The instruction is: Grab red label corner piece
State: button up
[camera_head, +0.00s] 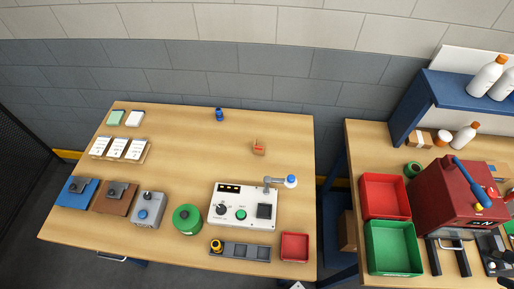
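A small tan block with a red label (259,148) sits alone on the wooden table (185,165), right of the middle and toward the back. It looks like the corner piece with the red label, but it is too small to make out its exact shape. Nothing touches it. My gripper is not in view.
A white control box (230,190) with a blue-tipped lever stands in front of the block. A red tray (294,246), grey strip (240,250), green round container (187,218) and grey button box (149,209) line the front. A blue item (219,114) is at the back. Table around the block is clear.

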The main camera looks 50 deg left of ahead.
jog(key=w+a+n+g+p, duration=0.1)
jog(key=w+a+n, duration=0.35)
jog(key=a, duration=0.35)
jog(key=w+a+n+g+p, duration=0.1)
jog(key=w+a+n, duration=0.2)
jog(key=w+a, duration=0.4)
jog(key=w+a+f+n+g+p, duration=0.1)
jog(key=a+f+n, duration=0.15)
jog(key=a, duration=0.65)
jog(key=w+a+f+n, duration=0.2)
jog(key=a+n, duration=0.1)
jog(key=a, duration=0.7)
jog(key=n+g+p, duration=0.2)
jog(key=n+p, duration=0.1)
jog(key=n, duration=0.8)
send_over(260, 147)
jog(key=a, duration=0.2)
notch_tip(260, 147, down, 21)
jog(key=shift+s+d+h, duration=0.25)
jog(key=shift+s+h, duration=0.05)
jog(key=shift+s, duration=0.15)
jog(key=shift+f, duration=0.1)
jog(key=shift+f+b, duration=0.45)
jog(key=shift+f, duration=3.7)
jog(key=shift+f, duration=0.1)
